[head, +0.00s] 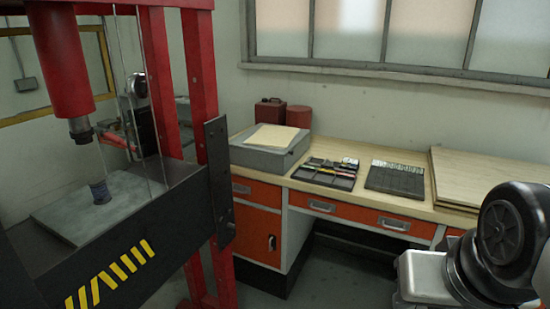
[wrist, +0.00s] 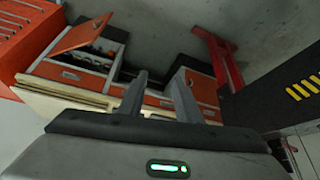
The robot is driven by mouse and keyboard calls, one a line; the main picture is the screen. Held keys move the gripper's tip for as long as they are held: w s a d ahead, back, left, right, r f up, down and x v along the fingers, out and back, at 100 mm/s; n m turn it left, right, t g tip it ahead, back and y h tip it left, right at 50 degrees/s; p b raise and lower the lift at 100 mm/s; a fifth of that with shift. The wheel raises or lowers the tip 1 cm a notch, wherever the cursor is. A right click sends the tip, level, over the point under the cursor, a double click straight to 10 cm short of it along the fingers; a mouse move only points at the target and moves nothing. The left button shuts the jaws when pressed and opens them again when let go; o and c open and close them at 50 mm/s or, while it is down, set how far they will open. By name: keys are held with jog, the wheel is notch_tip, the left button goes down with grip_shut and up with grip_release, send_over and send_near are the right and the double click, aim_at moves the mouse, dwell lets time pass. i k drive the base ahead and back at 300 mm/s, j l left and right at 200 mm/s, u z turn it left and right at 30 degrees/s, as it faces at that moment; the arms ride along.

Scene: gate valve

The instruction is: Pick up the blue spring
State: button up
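A small dark blue spring (head: 100,192) stands upright on the grey plate (head: 58,212) of the red press, below the press ram, in the head view. My gripper (wrist: 160,82) is in the wrist view, with its two fingers apart and nothing between them. It points toward the workbench area and is away from the spring. The spring cannot be made out in the wrist view. In the head view part of my arm shows at the lower right, but the gripper's fingers do not.
The red press (head: 201,90) has a dark crossbeam (head: 150,225) with yellow stripes in front of the plate. A workbench (head: 345,194) with orange drawers holds a grey box (head: 268,158), trays (head: 396,179) and wooden boards (head: 490,178). Clear floor lies before the bench.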

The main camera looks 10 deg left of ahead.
aim_at(104, 197)
jog(key=i+j+u, duration=0.25)
jog(key=i+u, duration=0.9)
jog(key=i, duration=0.15)
